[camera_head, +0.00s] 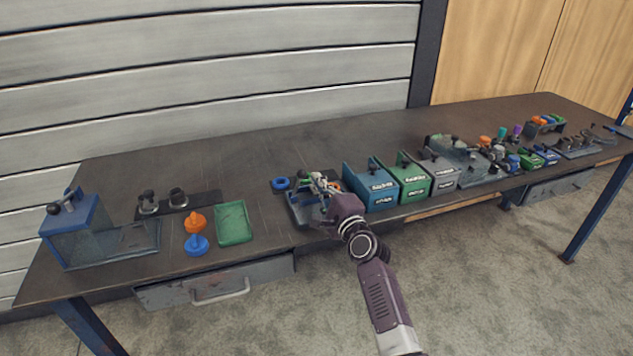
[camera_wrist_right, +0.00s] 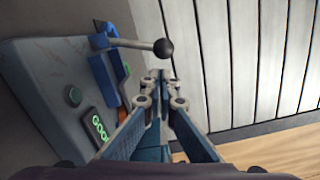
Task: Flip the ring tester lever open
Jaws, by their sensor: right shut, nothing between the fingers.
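The ring tester (camera_head: 300,212) stands near the front edge of the table, left of the blue bin. In the right wrist view it is a grey box (camera_wrist_right: 52,75) with a blue clamp part, a round button and a lit green display that seems to read GOOD. Its lever (camera_wrist_right: 135,43) is a metal rod ending in a black ball knob (camera_wrist_right: 163,47). A bit of orange shows beside the blue part. My right gripper (camera_head: 322,183) is over the tester, shut and empty. Its fingertips (camera_wrist_right: 160,76) are close to the knob; contact cannot be told. My left gripper is not in view.
A blue ring (camera_head: 280,183) lies behind the tester. Blue (camera_head: 378,190) and green (camera_head: 410,180) bins stand close on its right. A green tray (camera_head: 233,222), orange and blue knobbed pieces and a blue-and-grey fixture (camera_head: 75,230) are on the left. Bare tabletop lies between tray and tester.

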